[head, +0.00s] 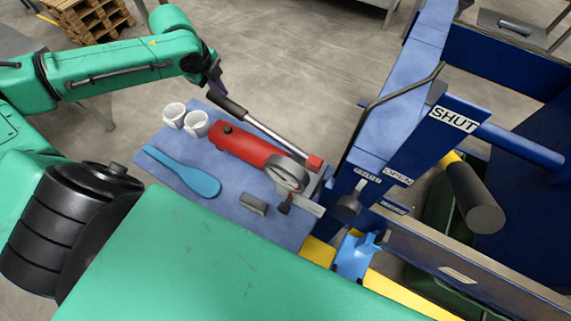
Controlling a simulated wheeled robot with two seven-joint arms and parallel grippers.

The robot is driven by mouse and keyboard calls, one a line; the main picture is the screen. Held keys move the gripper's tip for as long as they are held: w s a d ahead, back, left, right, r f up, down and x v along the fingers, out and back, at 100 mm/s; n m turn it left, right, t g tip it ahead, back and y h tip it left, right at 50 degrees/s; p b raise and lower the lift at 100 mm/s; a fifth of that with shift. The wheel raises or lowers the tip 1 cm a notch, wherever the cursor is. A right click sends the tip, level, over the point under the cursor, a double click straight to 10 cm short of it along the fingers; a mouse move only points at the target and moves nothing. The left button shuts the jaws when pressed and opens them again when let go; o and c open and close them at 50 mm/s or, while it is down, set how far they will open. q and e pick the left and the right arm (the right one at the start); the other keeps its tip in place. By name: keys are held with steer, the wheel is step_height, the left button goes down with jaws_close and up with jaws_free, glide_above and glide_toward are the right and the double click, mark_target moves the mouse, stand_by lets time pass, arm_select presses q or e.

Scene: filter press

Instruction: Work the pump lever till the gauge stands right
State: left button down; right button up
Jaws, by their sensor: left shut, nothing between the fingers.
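The red pump body (245,147) lies on a blue-grey table. Its lever (262,127), a silver rod with a black grip, slants from a red block at the right up to the left, above the pump. The round grey gauge (288,174) stands at the pump's right end; its reading is too small to tell. My left gripper (216,82) is shut with nothing in it, at the upper-left end of the lever's black grip. I cannot tell whether it touches the grip. My right gripper is not in view.
Two white cups (196,124), a blue scraper (185,173) and a small grey block (254,205) lie on the table (232,201). The blue press frame (400,95) with a SHUT label (454,119) stands close on the right. A blue scoop-like part (354,258) sits on a yellow rail.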

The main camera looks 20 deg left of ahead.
mark_target(224, 106)
arm_select(q)
steer(key=f, duration=0.2)
steer(key=f+b, duration=0.1)
steer(key=f, duration=0.3)
steer(key=shift+a+f+b, duration=0.35)
steer(key=shift+b, duration=0.05)
step_height(224, 106, up, 4)
steer(key=p, duration=0.4)
steer(key=shift+w+d+f, duration=0.1)
steer(key=shift+d+f, duration=0.05)
steer(key=r, duration=0.2)
steer(key=d+r, duration=0.1)
steer(key=r, duration=0.3)
steer(key=shift+d+r+b, duration=0.25)
steer(key=shift+r+b, duration=0.05)
steer(key=shift+r, duration=0.1)
steer(key=shift+a+f, duration=0.1)
